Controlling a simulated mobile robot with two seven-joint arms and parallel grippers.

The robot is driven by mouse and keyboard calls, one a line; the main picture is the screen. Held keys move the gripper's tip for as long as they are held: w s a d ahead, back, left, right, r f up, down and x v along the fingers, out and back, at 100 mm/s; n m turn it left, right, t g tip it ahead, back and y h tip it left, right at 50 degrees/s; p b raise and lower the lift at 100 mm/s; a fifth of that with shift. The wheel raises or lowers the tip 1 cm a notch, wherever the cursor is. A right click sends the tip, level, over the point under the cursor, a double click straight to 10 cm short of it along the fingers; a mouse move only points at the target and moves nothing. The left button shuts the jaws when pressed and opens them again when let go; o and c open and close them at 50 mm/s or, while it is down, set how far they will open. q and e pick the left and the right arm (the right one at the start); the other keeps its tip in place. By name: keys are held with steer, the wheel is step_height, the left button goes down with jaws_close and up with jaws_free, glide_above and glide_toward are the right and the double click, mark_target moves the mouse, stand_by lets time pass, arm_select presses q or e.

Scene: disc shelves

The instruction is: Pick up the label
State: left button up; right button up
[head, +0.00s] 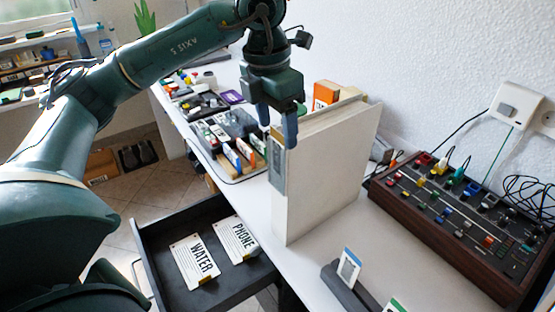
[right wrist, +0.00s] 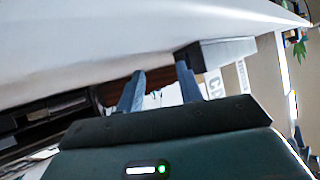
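A small blue-and-white card (head: 348,268) stands in a dark holder at the table's front. My left gripper (head: 277,128) points down at the near edge of an upright white panel, above a grey plate on that edge. Its fingers are apart, and I see nothing between them. My right gripper (right wrist: 155,92) is open in the right wrist view, with no object clearly between its fingers. White cards with dark letters (right wrist: 214,84) show beyond it, partly hidden.
The drawer (head: 205,297) is pulled out left of the white table. The upright white panel (head: 325,170) stands mid-table. A wood-sided control panel (head: 450,225) fills the right side. Trays of small items (head: 225,140) lie behind. The table is clear between the white panel and control panel.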

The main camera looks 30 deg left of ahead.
arm_select(q)
steer(key=c, duration=1.2)
arm_select(e)
steer(key=shift+w+r, duration=0.1)
steer(key=shift+r, duration=0.15)
arm_select(q)
step_height(320, 180, up, 10)
steer(key=shift+r+p, duration=0.1)
steer(key=shift+p, duration=0.7)
arm_select(e)
steer(key=shift+d+r, duration=0.1)
steer(key=shift+r, duration=0.25)
